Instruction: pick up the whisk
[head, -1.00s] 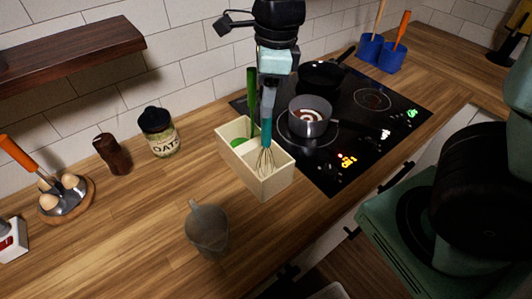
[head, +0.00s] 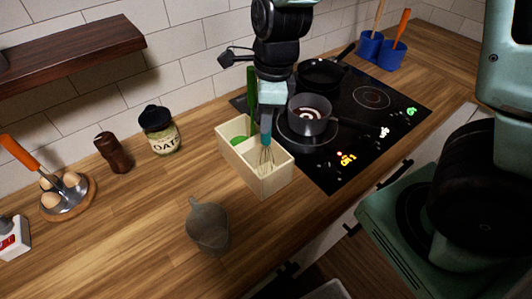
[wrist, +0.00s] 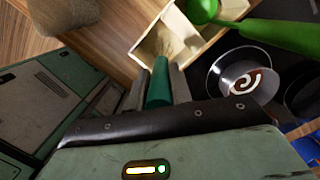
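The whisk (head: 266,158) has wire loops and a teal handle. It stands upright in the front compartment of a pale wooden box (head: 272,187) on the counter. My gripper (head: 267,118) is straight above this compartment, down around the upper handle. In the wrist view, the teal handle (wrist: 158,88) lies between the two grey fingers of my gripper (wrist: 160,82), which sit close against it on both sides. The wire end is in the box (wrist: 150,45), pointing away from the wrist camera.
A green utensil (head: 251,92) stands in the box's other compartment. Right of the box, a saucepan (head: 311,113) and a frying pan (head: 322,74) are on the black hob (head: 372,130). A grey jug (head: 208,228) stands in front; an oats jar (head: 158,132) is at left.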

